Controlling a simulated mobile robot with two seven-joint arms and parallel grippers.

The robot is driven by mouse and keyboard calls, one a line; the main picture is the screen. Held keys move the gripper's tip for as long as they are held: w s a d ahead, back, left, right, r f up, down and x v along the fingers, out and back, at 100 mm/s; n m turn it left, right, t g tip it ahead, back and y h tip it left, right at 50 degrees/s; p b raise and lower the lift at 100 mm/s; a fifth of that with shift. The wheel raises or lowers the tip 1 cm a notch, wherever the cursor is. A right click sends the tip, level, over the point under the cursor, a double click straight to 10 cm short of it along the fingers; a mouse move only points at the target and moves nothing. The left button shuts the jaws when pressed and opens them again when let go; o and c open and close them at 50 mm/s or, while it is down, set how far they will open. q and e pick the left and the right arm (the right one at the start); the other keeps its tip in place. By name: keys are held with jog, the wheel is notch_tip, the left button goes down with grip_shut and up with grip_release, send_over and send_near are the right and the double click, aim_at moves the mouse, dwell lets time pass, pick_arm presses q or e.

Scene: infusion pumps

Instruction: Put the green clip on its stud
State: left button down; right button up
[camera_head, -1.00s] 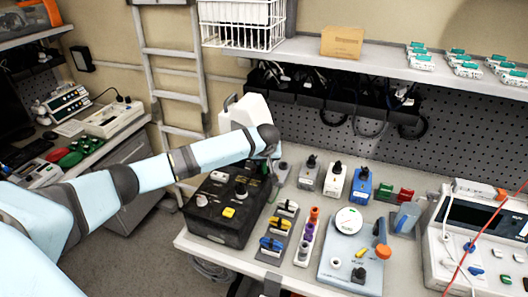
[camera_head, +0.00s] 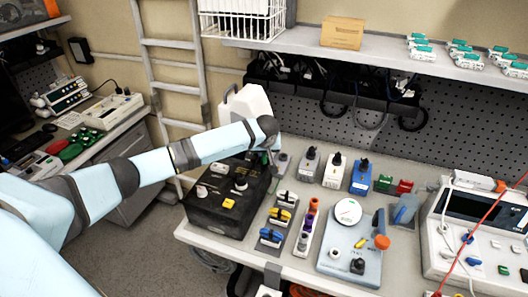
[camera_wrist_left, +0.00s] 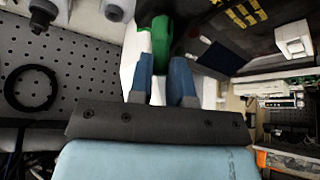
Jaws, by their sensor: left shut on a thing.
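My left gripper (camera_wrist_left: 163,62) shows in the left wrist view with its two blue fingers shut on the green clip (camera_wrist_left: 164,36). The clip sticks out beyond the fingertips, beside a white surface. In the head view, my left arm reaches in from the left and the gripper (camera_head: 272,162) points down at the back right corner of a black box (camera_head: 215,213). The clip is too small and covered to make out there. I cannot clearly tell its stud, or whether the clip touches anything. My right gripper is not in view.
To the right stand a strip of white, yellow and blue clips (camera_head: 279,217), a strip with purple clips (camera_head: 307,228), a grey-blue device with a dial (camera_head: 340,250), and grey, white and blue blocks (camera_head: 361,176). A white container (camera_head: 245,104) stands behind the arm.

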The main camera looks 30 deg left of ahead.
pick_arm(q)
notch_tip(320, 180, up, 4)
jog(key=shift+r, duration=0.15)
dwell(0.5)
